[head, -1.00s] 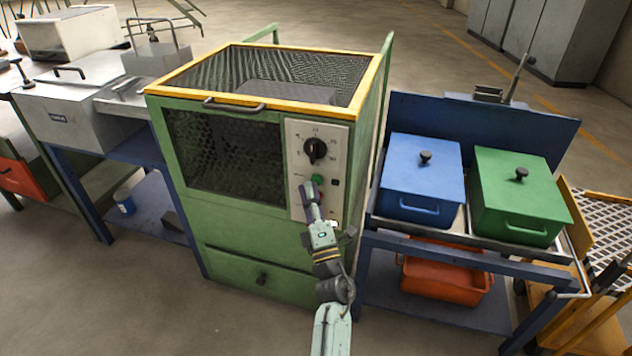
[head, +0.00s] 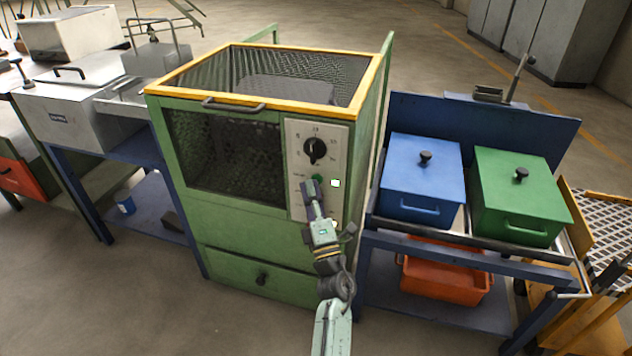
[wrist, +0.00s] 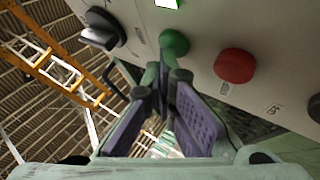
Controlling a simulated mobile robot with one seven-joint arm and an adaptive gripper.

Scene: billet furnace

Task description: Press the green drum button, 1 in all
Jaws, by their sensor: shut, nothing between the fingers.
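The green drum button (wrist: 174,43) sits on the pale control panel of the green drum machine (head: 232,235). In the head view a small part of the green button (head: 318,178) shows beside my fingertips. My gripper (head: 309,186) is shut and empty in front of the panel. In the wrist view my fingertips (wrist: 165,80) are just below the green button; I cannot tell whether they touch it. A red button (wrist: 235,66) is to its right. A small square indicator (head: 335,183) glows bright, also at the top of the wrist view (wrist: 167,3).
A black dial (head: 315,150) is above the buttons on the panel. A blue box (head: 420,178) and a green box (head: 518,195) stand on the bench at right. A grey metal unit (head: 75,110) stands at left. Open floor lies in front.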

